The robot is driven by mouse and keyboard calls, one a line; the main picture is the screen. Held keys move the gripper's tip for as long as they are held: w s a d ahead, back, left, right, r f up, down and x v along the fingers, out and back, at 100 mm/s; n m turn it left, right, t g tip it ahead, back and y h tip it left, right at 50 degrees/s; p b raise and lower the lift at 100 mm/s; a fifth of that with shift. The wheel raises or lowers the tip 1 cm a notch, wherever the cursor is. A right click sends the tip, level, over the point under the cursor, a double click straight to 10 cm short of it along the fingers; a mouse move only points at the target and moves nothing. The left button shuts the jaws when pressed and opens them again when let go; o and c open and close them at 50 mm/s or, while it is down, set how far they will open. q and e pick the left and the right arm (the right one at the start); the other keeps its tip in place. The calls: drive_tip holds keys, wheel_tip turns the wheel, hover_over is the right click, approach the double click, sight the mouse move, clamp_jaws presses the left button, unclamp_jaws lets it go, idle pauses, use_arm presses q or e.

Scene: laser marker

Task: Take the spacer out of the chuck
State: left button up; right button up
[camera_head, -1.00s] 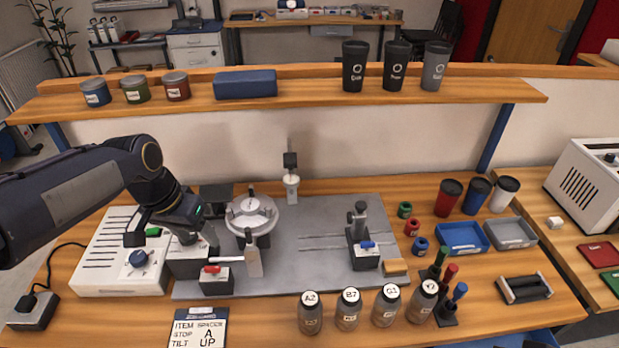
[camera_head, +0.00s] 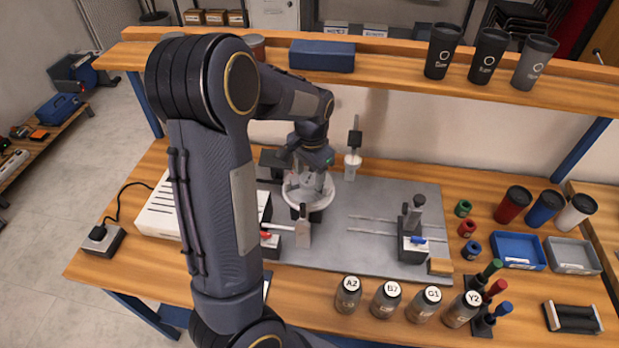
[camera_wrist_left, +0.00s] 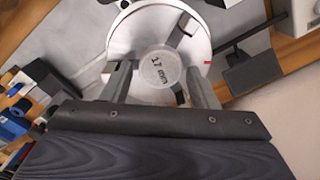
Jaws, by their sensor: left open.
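The chuck (camera_head: 291,196) is a round white ring with dark jaws on the grey plate. In the left wrist view the chuck (camera_wrist_left: 120,43) fills the top middle. The spacer (camera_wrist_left: 160,66), a pale round disc marked "17 mm", sits at its centre between the jaws. My left gripper (camera_head: 313,183) is over the chuck. In the left wrist view its open fingers (camera_wrist_left: 160,76) stand on either side of the spacer with visible gaps, so it is not gripped. In the head view the gripper hides the spacer. My right gripper is not in view.
A post with a dark head (camera_head: 354,148) stands just behind the chuck. A pale upright piece (camera_head: 303,228) stands in front of it. A stand with a blue lever (camera_head: 412,235) is to the right. Labelled bottles (camera_head: 348,295) line the front. The plate between is mostly clear.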

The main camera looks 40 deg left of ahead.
use_arm(q)
drive_tip(key=shift+f, duration=0.3)
drive_tip(key=c, duration=0.8)
drive_tip(key=shift+o, duration=0.2)
drive_tip(key=shift+r, duration=0.1)
